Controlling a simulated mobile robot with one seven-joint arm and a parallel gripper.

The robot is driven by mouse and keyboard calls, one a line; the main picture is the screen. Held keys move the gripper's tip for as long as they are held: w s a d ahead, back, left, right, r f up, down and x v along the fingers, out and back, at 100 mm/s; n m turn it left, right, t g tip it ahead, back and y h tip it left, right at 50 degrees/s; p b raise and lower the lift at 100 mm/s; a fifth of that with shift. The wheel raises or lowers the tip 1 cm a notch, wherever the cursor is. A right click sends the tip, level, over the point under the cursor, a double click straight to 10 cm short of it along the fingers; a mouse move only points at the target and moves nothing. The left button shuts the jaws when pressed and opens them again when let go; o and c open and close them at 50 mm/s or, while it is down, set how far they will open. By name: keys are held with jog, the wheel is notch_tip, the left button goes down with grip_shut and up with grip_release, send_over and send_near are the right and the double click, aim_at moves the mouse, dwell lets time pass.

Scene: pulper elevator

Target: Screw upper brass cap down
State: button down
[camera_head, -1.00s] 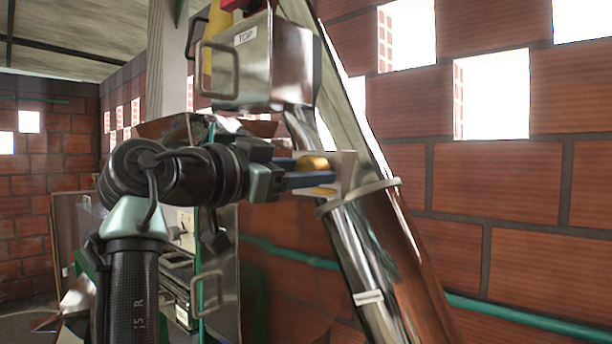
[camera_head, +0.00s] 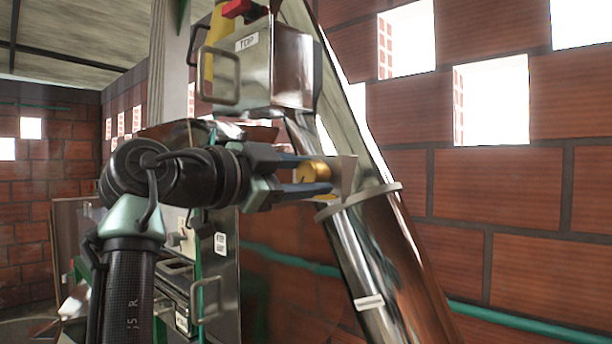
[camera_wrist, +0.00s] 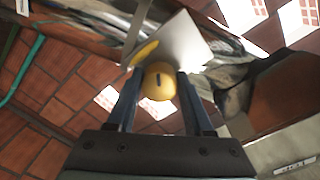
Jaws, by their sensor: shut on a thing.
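The upper brass cap (camera_head: 314,171) is a short yellow cylinder beside a pale plate (camera_head: 346,178) on the slanted metal tube. A second yellow piece (camera_wrist: 145,53) shows on the plate beyond the cap. The thread behind the cap is hidden.
A shiny metal box (camera_head: 262,70) labelled TOP, with a handle, hangs just above my gripper. The slanted tube (camera_head: 372,245) with its flange runs down to the right. A brick wall (camera_head: 540,190) stands behind. A cabinet (camera_head: 220,262) is below my arm.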

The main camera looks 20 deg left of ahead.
jog(key=shift+c, duration=1.4)
grip_release()
jog(key=shift+w, duration=0.1)
jog(key=b+v, duration=0.5)
jog(key=v, duration=0.8)
